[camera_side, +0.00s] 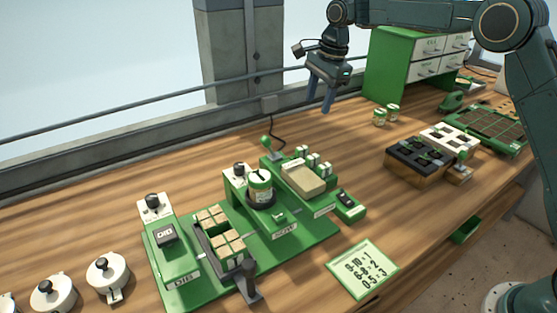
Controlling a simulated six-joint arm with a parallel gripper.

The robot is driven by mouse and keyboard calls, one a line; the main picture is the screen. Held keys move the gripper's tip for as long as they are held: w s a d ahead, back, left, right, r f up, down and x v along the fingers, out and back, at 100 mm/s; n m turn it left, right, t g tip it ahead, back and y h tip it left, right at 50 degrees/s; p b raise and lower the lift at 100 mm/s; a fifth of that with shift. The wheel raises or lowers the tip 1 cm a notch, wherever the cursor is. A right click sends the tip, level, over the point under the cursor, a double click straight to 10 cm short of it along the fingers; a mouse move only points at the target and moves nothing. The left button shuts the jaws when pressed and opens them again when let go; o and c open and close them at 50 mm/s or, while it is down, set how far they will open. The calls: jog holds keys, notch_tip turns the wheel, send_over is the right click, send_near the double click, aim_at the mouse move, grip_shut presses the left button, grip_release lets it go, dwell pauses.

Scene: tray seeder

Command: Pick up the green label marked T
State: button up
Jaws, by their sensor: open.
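My gripper (319,96) is open and empty, with its fingers pointing down, high above the back of the table and left of the green drawer cabinet. No letter T is readable at this size, so I cannot tell which piece is the green label marked T. Small green-and-white pieces (313,159) stand in a row at the back of the right-hand station on the green machine. A black tray (391,160) on a wooden block holds small dark green pieces, also without readable letters. My gripper is well apart from all of these.
The green machine (318,234) carries a tray of brown blocks (228,243) and a round can (260,187). White lidded pots (108,277) stand front left. A number card (363,268) lies in front. The drawer cabinet (388,65) stands behind. Bare wood lies below my gripper.

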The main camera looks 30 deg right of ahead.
jog(key=shift+w+f+m, duration=0.5)
jog(key=shift+w+f, duration=0.35)
jog(key=shift+f, duration=0.15)
send_over(302, 148)
jog(key=s, duration=0.1)
jog(key=shift+d+f, duration=0.2)
jog(key=shift+f, duration=1.95)
jog(key=shift+d+f, duration=0.15)
jog(key=shift+f, duration=1.95)
jog(key=shift+w+a+f, duration=0.15)
jog(key=shift+f, duration=1.15)
jog(key=shift+w+a+f, duration=0.1)
jog(key=shift+w+f, duration=0.05)
jog(key=shift+f, duration=1.15)
jog(key=shift+r, duration=0.1)
grip_shut()
